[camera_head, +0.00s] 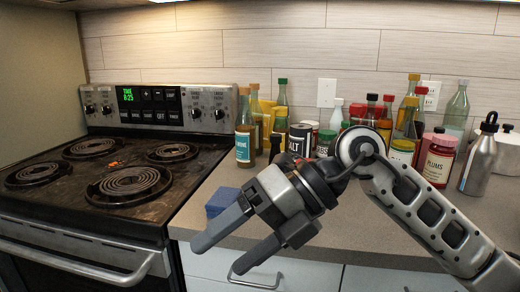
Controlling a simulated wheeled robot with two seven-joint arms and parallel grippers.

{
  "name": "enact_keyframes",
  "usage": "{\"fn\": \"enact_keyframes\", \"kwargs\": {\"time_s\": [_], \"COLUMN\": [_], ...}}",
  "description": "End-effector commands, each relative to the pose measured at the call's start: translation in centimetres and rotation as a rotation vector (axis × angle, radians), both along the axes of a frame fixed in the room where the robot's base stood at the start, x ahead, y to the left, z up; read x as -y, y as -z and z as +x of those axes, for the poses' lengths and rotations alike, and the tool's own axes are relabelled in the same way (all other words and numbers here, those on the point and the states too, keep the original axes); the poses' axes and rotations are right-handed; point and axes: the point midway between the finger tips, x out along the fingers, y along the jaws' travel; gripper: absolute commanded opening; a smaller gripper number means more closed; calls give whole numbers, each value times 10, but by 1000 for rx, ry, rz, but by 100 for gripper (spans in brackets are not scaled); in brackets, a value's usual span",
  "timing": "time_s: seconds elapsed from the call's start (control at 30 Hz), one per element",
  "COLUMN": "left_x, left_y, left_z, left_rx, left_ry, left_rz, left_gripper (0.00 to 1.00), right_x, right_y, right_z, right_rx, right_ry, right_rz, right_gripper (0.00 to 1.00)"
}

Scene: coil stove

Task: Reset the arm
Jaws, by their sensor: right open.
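My right arm (425,208) comes in from the right, bent over the front of the counter. Its right gripper (216,252) points down and to the left, with its two fingers apart and nothing between them. It hangs in front of the counter edge and the white drawer fronts, just right of the stove. My left gripper does not show.
A coil stove (85,215) with several burners and an oven handle (80,262) stands at left. A blue sponge-like block (222,201) lies on the counter (205,180) by the gripper. Bottles and jars crowd the back, with a metal flask (479,160) at right.

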Motion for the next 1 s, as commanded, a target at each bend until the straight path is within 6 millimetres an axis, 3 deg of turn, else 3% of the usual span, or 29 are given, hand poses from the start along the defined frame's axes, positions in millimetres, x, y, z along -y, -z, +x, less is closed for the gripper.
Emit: {"fn": "enact_keyframes", "kwargs": {"time_s": [0.1, 0.17, 0.3, 0.37, 0.43, 0.57, 0.67, 0.8, 0.9, 1.0], "left_x": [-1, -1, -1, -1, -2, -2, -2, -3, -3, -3], "left_y": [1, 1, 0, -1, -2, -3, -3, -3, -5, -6], "left_z": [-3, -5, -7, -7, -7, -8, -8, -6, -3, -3], "left_rx": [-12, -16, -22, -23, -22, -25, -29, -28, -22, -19], "left_ry": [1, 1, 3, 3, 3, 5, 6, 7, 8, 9], "left_rz": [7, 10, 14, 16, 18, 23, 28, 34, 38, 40], "left_gripper": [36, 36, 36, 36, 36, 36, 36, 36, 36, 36], "right_x": [-24, -27, -9, 6, 29, 77, 110, 143, 157, 165], "right_y": [-12, -24, -38, -34, -15, 53, 122, 213, 262, 293], "right_z": [-27, -31, -11, 5, 26, 53, 51, 16, -20, -51], "right_rx": [-229, -348, -633, -755, -897, -1160, -1341, -1556, -1675, -1759], "right_ry": [-21, 15, 213, 344, 527, 941, 1276, 1683, 1904, 2051], "right_rz": [359, 548, 941, 1083, 1217, 1373, 1389, 1295, 1186, 1084], "right_gripper": [72, 72, 72, 72, 72, 72, 72, 72, 72, 72]}}
